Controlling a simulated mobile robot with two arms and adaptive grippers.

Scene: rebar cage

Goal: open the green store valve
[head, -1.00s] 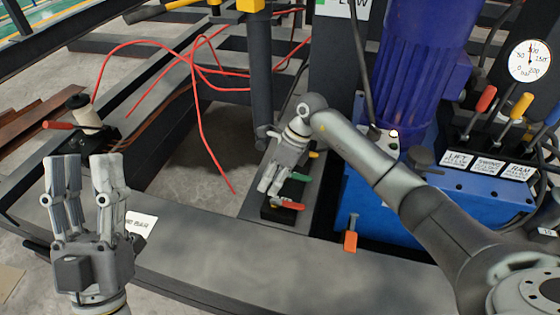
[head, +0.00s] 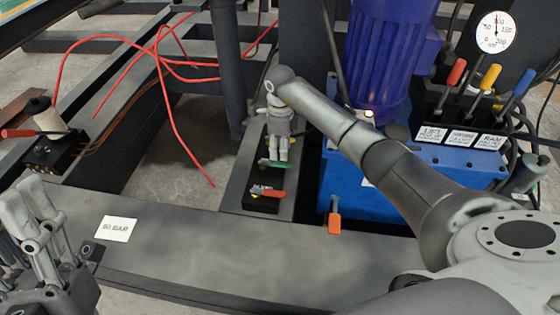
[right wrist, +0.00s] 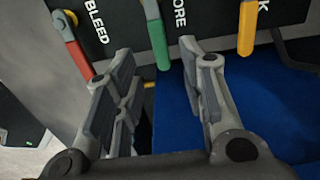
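The green valve handle (head: 275,163) sits on a black block in the head view, behind the red handle (head: 268,193). In the right wrist view the green handle (right wrist: 157,38) hangs beside a label whose visible part reads "ORE". My right gripper (head: 279,158) is just behind the green handle in the head view. In the right wrist view its fingers (right wrist: 163,85) are spread, with the green handle's lower end beyond the gap and nothing gripped. My left gripper (head: 25,205) is at the lower left, partly cut off, with its fingers apart and empty.
The red "BLEED" handle (right wrist: 75,48) and a yellow handle (right wrist: 246,28) flank the green one. A blue unit (head: 355,195) with an orange-handled lever (head: 334,222) stands right of the valve block. Red hoses (head: 165,90) lie at the left. The beam with the "80 BAR" label (head: 116,228) is mostly bare.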

